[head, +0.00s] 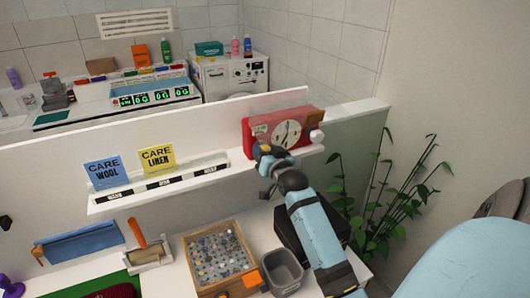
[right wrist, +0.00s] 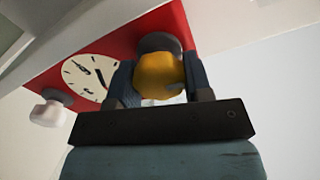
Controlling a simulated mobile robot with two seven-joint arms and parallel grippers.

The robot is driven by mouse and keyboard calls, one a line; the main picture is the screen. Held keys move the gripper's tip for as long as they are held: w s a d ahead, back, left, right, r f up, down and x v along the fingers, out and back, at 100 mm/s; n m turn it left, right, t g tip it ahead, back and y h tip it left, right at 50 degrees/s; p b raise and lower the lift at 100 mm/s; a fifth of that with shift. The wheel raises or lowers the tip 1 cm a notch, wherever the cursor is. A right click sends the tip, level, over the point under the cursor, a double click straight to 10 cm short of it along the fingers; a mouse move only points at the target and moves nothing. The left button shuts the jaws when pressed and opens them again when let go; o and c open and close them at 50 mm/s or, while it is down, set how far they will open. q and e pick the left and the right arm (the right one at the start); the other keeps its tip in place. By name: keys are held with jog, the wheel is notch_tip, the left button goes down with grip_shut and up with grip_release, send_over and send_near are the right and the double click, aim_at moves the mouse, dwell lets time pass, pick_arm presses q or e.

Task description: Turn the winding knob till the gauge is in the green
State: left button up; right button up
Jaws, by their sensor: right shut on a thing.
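A red timer box (head: 305,122) with a white dial (head: 287,134) stands on the white shelf. A white knob (head: 316,136) sticks out at its right side; it shows at the left in the right wrist view (right wrist: 48,112). My right gripper (head: 264,152) is at the lower left of the box's front. In the right wrist view its fingers (right wrist: 160,85) are shut on a yellow winding knob (right wrist: 160,75), with a dark round collar behind it. A small greenish patch (head: 259,130) shows at the box's upper left; I cannot read a gauge or needle there. My left gripper is not seen.
Blue (head: 107,172) and yellow (head: 158,159) care cards stand on the shelf (head: 215,170), left of the box. Below are a wooden tray (head: 187,256) of small pieces and a grey bin (head: 283,271). A leafy plant (head: 385,215) stands at the right.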

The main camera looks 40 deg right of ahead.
jog(key=shift+m, duration=0.5)
jog(key=o, duration=0.9)
jog(key=b+v, duration=0.3)
jog(key=v, duration=1.1)
